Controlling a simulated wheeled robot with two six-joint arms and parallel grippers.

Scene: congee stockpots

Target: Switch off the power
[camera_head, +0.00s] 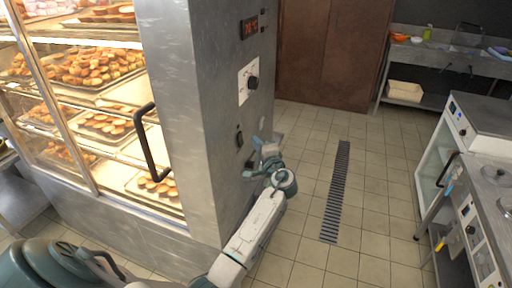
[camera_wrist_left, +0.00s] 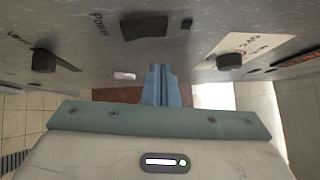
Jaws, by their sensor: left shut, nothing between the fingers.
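The black power switch (camera_head: 239,138) is on the grey steel side panel of the display cabinet, between the dial and a lower knob. In the left wrist view it is the dark rocker (camera_wrist_left: 144,27), with the label "Power" beside it. My left gripper (camera_head: 262,144) is beside this panel, close to the switch. Its blue fingers (camera_wrist_left: 160,84) are shut and empty, with their tips near the panel below the switch in the left wrist view. I cannot tell whether they touch the panel. The switch's position is unclear. My right gripper is not in view.
The panel also bears a dial on a white plate (camera_head: 248,82), a red display (camera_head: 249,27) and a lower black knob (camera_wrist_left: 44,61). The cabinet's black door handle (camera_head: 148,143) sticks out at the front. Floor with a drain grate (camera_head: 336,190) lies clear to the right.

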